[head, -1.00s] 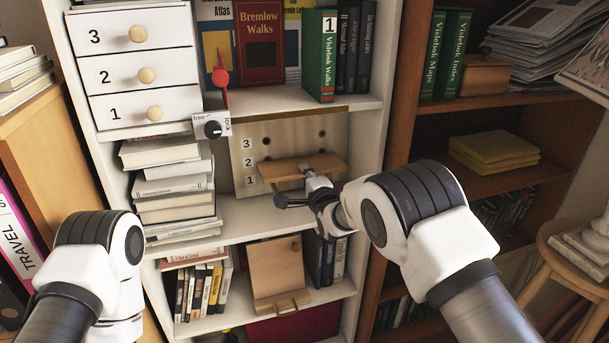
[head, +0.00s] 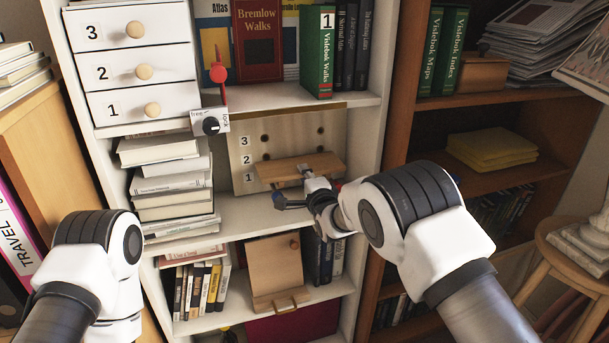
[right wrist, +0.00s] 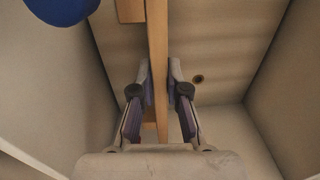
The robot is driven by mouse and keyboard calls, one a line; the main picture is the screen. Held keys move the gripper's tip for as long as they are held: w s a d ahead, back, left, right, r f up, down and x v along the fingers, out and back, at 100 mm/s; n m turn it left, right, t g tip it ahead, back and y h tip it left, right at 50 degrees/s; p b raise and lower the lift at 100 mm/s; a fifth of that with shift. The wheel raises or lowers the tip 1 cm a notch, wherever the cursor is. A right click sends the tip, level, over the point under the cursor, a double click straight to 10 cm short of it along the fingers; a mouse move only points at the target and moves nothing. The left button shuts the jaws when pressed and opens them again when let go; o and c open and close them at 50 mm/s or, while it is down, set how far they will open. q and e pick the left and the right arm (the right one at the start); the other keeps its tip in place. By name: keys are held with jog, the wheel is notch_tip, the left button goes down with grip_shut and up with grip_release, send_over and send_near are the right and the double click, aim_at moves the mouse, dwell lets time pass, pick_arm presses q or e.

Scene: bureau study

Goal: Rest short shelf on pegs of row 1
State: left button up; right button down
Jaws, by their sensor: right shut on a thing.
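The short shelf (head: 327,163) is a light wooden board in front of the pegboard (head: 290,122), level with the lower rows. My right gripper (head: 306,173) is shut on its front edge. In the right wrist view the shelf (right wrist: 158,50) appears edge-on between the fingers of my right gripper (right wrist: 160,85). The pegboard carries the row labels 1, 2 and 3, with dark round holes or pegs visible above the shelf. The row 1 pegs are hidden, and I cannot tell whether the shelf touches them. My left arm shows at lower left, its gripper out of view.
The pegboard stands in a white bookcase bay (head: 368,130). A book stack (head: 172,185) is close on its left, and a lever with a red knob (head: 219,74) stands at its upper left. A wooden box (head: 274,265) and books are below. A blue rounded thing (right wrist: 62,8) shows in the right wrist view.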

jog(key=shift+r, duration=0.1)
jog(key=shift+f+b, duration=0.6)
jog(key=shift+f, duration=1)
dwell(0.3)
jog(key=c, duration=1.4)
grip_release()
jog(key=shift+s+d+r+p, duration=0.15)
jog(key=shift+s+d+p, duration=0.05)
jog(key=shift+s+p, duration=0.5)
jog(key=shift+p+v, duration=1.65)
jog(key=shift+v, duration=0.55)
jog(key=shift+s, duration=0.15)
